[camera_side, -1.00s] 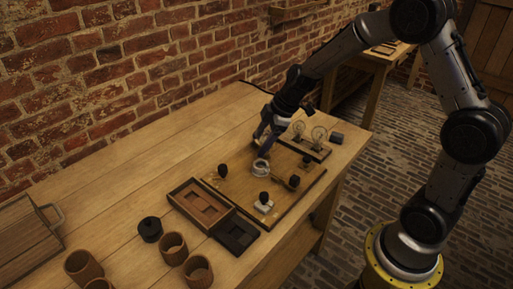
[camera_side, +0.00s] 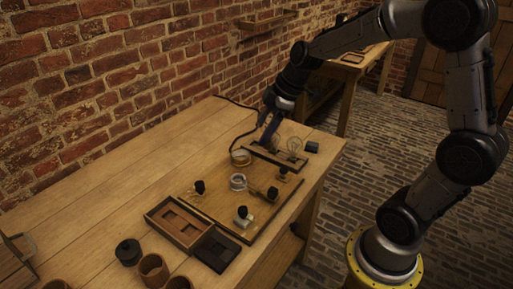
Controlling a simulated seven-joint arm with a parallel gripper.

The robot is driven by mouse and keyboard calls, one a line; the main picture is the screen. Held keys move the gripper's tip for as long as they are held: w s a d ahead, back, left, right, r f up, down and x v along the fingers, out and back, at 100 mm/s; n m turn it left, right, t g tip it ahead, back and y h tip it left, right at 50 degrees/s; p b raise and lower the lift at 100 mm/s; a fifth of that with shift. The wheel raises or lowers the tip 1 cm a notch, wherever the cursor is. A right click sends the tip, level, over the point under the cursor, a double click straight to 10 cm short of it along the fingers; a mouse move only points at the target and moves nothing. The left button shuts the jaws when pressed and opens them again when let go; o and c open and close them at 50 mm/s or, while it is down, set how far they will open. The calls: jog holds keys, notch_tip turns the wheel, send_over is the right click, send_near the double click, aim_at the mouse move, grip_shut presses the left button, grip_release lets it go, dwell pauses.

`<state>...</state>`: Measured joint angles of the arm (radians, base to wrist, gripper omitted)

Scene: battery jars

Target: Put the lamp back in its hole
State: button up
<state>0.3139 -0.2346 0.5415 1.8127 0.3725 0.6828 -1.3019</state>
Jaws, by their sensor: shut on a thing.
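The wooden lamp holder (camera_side: 277,158) lies at the back right of the board. One clear glass lamp (camera_side: 295,145) stands upright at its right part. My gripper (camera_side: 266,142) is at the holder's left part, pointing down, with its jaws shut on the other lamp. That lamp is almost wholly hidden by the fingers. I cannot tell whether its base is in a hole or just above it.
A glass jar (camera_side: 240,157) stands close left of my gripper, and another jar (camera_side: 238,182) is on the board (camera_side: 225,210). Black knobs stand around it. A wooden tray (camera_side: 178,222) and black tray (camera_side: 216,250) lie in front.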

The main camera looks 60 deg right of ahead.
jog(key=w+d+f+m+h, duration=0.1)
jog(key=w+d+f+m, duration=0.25)
jog(key=d, duration=0.85)
jog(key=shift+n, duration=0.35)
jog(key=w+d+f, duration=0.1)
jog(key=w+f, duration=0.2)
jog(key=w, duration=0.1)
jog(key=w+d+f, duration=0.2)
jog(key=w+f, duration=0.2)
jog(key=w+d+f, duration=0.2)
jog(key=w+f, duration=0.1)
jog(key=w, duration=0.2)
jog(key=shift+d+f, duration=0.2)
jog(key=shift+d, duration=0.05)
jog(key=shift+f, duration=1.5)
jog(key=shift+f, duration=0.1)
jog(key=o, duration=1.5)
